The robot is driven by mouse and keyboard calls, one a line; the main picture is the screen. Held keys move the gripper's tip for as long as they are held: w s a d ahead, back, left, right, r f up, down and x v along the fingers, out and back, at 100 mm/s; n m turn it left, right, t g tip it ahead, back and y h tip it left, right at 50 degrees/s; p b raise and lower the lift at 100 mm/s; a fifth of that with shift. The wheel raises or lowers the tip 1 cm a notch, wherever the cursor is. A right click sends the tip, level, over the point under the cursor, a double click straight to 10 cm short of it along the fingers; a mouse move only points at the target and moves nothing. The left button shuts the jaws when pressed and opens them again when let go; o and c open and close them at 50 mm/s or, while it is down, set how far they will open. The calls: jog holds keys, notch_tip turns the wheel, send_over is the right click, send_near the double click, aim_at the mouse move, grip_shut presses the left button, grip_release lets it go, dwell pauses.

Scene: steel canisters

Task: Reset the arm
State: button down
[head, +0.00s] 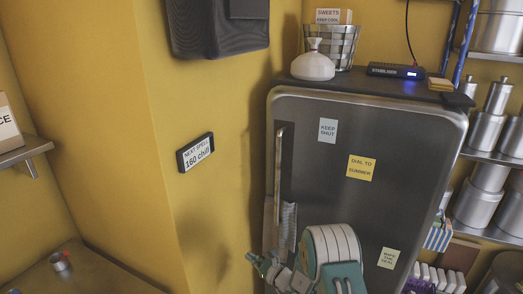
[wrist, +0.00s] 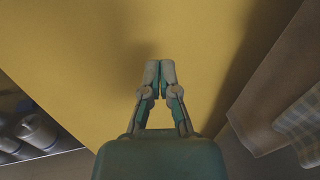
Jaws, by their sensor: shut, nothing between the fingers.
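My gripper (wrist: 160,75) is shut and empty in the wrist view, its fingertips together in front of the yellow wall (wrist: 120,50). In the head view my gripper (head: 256,262) is low in the middle, left of the white and teal arm link that is mine. It is in front of the lower left edge of a grey steel fridge (head: 300,110). I cannot tell its exact distance from the fridge or the wall.
The fridge has a long vertical handle (head: 278,175) with a cloth (head: 288,225) hanging near it. Steel canisters (head: 486,130) fill shelves at right. A counter (head: 90,275) is lower left.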

jog(key=s+a+r+n+g+y, duration=0.1)
jog(key=s+r+n+g, duration=0.25)
jog(key=r, duration=0.35)
jog(key=s+a+r+n+g+y, duration=0.1)
jog(key=s+a+r+n+g, duration=0.2)
jog(key=r, duration=0.4)
jog(key=s+d+r+n+g+h, duration=0.3)
jog(key=s+d+r+n+g, duration=0.1)
jog(key=s+r+n, duration=0.6)
jog(key=s+d+r+n+t+h, duration=0.2)
jog(key=s+d+n+h, duration=0.2)
jog(key=s+d, duration=0.5)
jog(key=s+d+r+n+t+h, duration=0.2)
jog(key=s+d+n+h, duration=0.3)
jog(key=s+d+h, duration=0.3)
jog(key=s+d+r, duration=0.1)
jog(key=s+d, duration=0.1)
jog(key=s, duration=0.2)
jog(key=shift+s+r+h, duration=0.2)
jog(key=shift+r+h, duration=0.1)
jog(key=shift+h, duration=0.1)
jog(key=shift+t, duration=0.25)
